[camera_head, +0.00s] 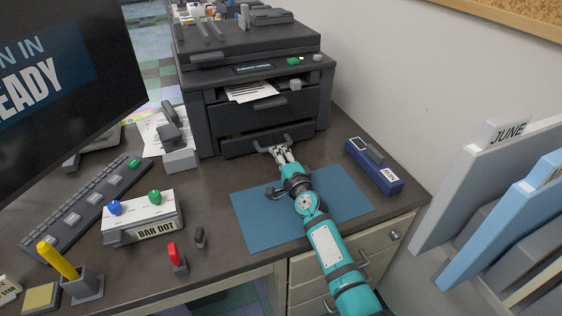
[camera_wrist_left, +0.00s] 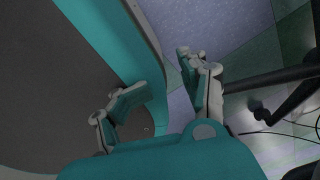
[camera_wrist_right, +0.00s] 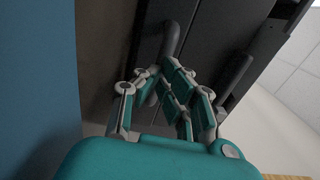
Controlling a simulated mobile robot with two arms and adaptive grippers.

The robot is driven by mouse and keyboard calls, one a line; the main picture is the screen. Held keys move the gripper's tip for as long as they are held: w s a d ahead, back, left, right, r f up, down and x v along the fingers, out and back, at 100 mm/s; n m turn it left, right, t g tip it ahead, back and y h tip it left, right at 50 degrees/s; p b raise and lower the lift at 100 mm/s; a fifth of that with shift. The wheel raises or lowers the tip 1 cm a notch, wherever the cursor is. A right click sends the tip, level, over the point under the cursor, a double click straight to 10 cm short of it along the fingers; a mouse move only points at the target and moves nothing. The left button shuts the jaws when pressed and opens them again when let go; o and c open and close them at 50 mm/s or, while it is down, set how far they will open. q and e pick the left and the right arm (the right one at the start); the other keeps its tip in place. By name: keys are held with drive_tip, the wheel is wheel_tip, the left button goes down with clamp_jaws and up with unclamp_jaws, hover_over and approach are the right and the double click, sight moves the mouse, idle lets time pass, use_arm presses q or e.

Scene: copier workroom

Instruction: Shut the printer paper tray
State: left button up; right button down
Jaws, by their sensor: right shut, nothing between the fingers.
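The dark grey printer (camera_head: 195,110) stands at the back of the desk. Its paper tray (camera_head: 240,146) is at the bottom front and sticks out a little, with a dark gap above its front. The tray has a bar handle (camera_head: 296,139), which also shows in the right wrist view (camera_wrist_right: 171,38). My right gripper (camera_head: 280,152) is shut and empty, with its fingertips at the handle; whether they touch it I cannot tell. My left gripper (camera_wrist_left: 165,75) is open and empty in the left wrist view, away from the printer.
A blue mat (camera_head: 258,222) lies under my right arm. A dark blue box (camera_head: 373,170) stands right of the tray. A stapler-like grey object (camera_head: 180,158) is left of the printer. A button box (camera_head: 143,220) and keyboard (camera_head: 80,205) lie further left. A wall borders the right.

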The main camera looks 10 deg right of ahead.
drive_tip(key=shift+w+a+f+b, duration=0.15)
drive_tip(key=shift+w+b, duration=0.2)
drive_tip(key=shift+w, duration=0.35)
drive_tip(key=s, duration=0.1)
drive_tip(key=s+p, duration=0.2)
drive_tip(key=shift+d+r, duration=0.25)
drive_tip(key=s+p, duration=0.1)
drive_tip(key=s, duration=0.1)
drive_tip(key=s+d+p, duration=0.1)
drive_tip(key=s, duration=0.1)
drive_tip(key=shift+s+f, duration=0.1)
drive_tip(key=shift+s, duration=0.3)
drive_tip(key=shift+s+d, duration=0.1)
drive_tip(key=shift+s, duration=0.4)
use_arm(q)
wheel_tip(320, 180, up, 3)
drive_tip(key=shift+s+a+r, duration=0.1)
drive_tip(key=shift+a, duration=0.05)
